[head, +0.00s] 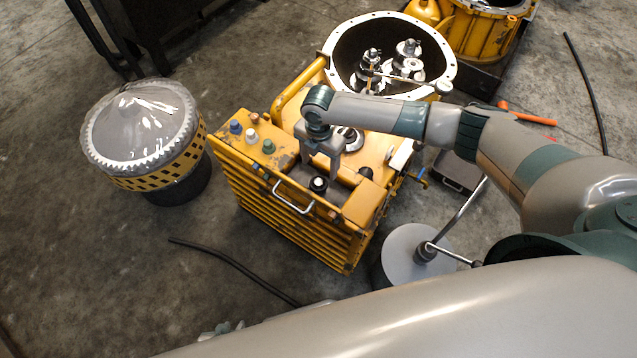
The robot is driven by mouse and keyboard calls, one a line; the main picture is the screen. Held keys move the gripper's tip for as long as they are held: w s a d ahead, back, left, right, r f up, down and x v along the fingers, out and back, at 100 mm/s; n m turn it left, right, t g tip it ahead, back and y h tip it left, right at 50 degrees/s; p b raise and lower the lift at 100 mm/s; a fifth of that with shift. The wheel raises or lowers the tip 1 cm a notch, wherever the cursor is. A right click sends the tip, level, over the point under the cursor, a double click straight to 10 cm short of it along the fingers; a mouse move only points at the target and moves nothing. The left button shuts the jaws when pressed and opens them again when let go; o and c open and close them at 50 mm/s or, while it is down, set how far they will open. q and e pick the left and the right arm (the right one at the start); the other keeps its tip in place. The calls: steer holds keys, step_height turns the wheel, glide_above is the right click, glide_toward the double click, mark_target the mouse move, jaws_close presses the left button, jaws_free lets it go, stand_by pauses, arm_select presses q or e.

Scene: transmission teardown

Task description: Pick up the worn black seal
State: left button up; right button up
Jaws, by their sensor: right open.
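A small black round part (318,184) with a pale centre sits in the recess on top of the yellow housing (290,215); it may be the worn black seal, but its wear is too small to tell. My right gripper (322,170) points down over this recess, its two fingers spread and empty. The black part shows just in front of and below the fingertips; I cannot tell whether they touch it. Of my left gripper (222,328), only a small grey and teal piece shows at the bottom edge, mostly hidden behind my large arm link.
Blue, white and green caps (252,134) stand on the housing's left top. A metal handle (293,198) juts from its front. An open bell housing (335,60) holding gears stands behind. A grey cone-shaped drum (140,125) stands left. Black hoses (235,265) lie on the floor.

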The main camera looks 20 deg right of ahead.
mark_target(319, 182)
steer(key=shift+f, duration=1.4)
steer(key=shift+s+a+f, duration=0.1)
steer(key=shift+s+f, duration=0.05)
steer(key=shift+f, duration=1.15)
steer(key=shift+s+a+f, duration=0.1)
steer(key=shift+s+f, duration=0.05)
steer(key=shift+f, duration=1.15)
steer(key=c, duration=1.1)
